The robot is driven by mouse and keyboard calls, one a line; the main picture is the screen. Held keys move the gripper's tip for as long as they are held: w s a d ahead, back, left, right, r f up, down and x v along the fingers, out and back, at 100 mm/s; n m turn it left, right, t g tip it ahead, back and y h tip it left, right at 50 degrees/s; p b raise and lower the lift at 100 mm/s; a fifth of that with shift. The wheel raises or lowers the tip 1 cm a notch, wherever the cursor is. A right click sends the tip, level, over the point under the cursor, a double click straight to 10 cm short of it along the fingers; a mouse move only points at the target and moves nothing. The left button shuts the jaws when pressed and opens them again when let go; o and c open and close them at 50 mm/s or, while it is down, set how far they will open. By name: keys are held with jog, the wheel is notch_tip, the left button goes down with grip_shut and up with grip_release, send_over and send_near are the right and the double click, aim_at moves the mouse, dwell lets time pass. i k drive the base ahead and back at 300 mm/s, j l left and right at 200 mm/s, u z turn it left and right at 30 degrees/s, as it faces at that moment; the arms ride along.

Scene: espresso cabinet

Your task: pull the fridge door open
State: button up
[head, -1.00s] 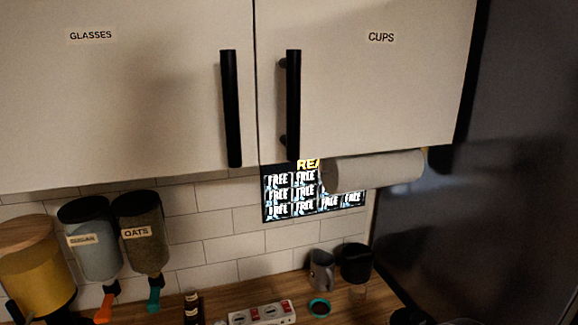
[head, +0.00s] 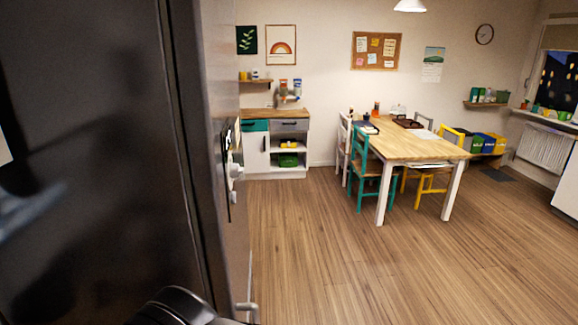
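The tall dark grey fridge (head: 100,130) fills the left of the head view, very close to my camera. I see mostly its side, and its front with the door (head: 222,70) only at a steep angle. A light metal bar (head: 247,307), which may be a handle, sticks out low near the front edge. I cannot tell from this angle whether the door is fully shut. My gripper is not in view. A rounded black part at the bottom left may belong to my arm.
Small white items and a dark panel (head: 228,165) are on the fridge front. Wooden floor (head: 330,265) is clear to the right of it. Farther off stand a dining table (head: 410,143), a teal chair (head: 372,178), a yellow chair and a low cabinet (head: 255,155).

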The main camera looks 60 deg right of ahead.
aim_at(204, 36)
jog(key=l+z, duration=0.5)
jog(key=l, duration=0.15)
jog(key=i+l+z, duration=0.1)
jog(key=l+z, duration=0.4)
jog(key=l, duration=0.15)
